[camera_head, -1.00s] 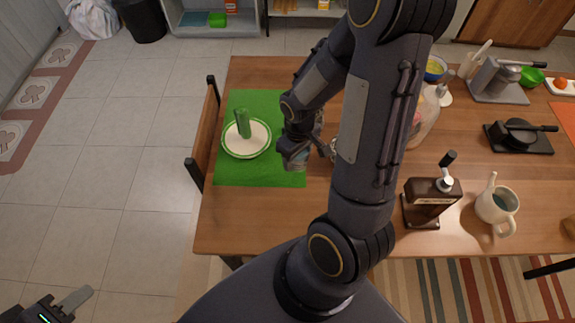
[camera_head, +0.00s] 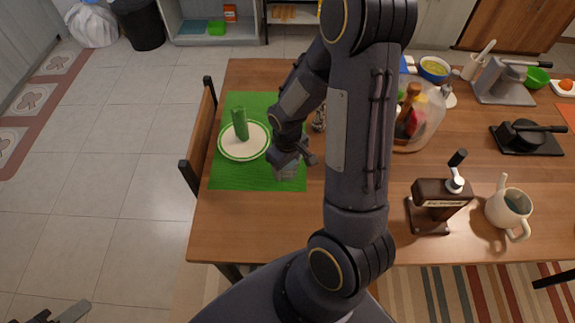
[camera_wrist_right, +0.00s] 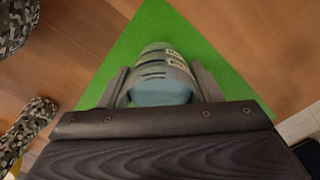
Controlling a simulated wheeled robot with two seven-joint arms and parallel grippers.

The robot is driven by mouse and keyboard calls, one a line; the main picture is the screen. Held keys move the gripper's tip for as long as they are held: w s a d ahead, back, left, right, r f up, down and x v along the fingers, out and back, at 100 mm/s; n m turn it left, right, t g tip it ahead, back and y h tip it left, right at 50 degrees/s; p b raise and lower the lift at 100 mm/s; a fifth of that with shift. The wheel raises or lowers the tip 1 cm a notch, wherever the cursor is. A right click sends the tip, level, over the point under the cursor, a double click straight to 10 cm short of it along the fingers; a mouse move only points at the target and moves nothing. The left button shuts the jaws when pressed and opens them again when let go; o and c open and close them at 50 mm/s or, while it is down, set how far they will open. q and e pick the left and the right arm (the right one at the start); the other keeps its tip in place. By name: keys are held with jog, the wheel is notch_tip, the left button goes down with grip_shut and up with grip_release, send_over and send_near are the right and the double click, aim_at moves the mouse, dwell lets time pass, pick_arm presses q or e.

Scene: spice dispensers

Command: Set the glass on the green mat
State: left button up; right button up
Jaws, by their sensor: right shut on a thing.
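The green mat (camera_head: 235,178) lies at the left end of the wooden table. My right gripper (camera_head: 290,168) is over the mat's right part, right of the plate. In the right wrist view my right gripper (camera_wrist_right: 163,84) is shut on the glass (camera_wrist_right: 162,72), a bluish see-through cup with dark bands and a small label. The green mat (camera_wrist_right: 215,60) shows behind and below the glass there. In the head view the glass (camera_head: 287,172) is mostly hidden by the gripper. I cannot tell whether its base touches the mat. My left gripper (camera_head: 68,314) is at the bottom left corner, partly cut off.
A white plate with a green rim (camera_head: 257,147) and an upright green item (camera_head: 240,124) stand on the mat, left of my right gripper. A chair (camera_head: 200,140) is at the table's left edge. A dark dispenser (camera_head: 436,205) and a white jug (camera_head: 507,207) stand right.

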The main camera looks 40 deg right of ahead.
jog(key=shift+f, duration=0.2)
jog(key=o, duration=1.2)
jog(key=shift+c, duration=0.2)
jog(key=shift+r, duration=0.15)
notch_tip(320, 180, up, 11)
jog(key=s+a+r+m+t+y, duration=0.2)
jog(key=s+a+r+t, duration=0.3)
jog(key=s+a+r, duration=0.5)
jog(key=shift+s+a+r+m+t+y+p, duration=0.2)
jog(key=shift+s+r+m+t+y+p, duration=0.15)
jog(key=shift+s+r+y, duration=0.5)
jog(key=shift+s+f, duration=0.15)
jog(key=shift+s, duration=0.05)
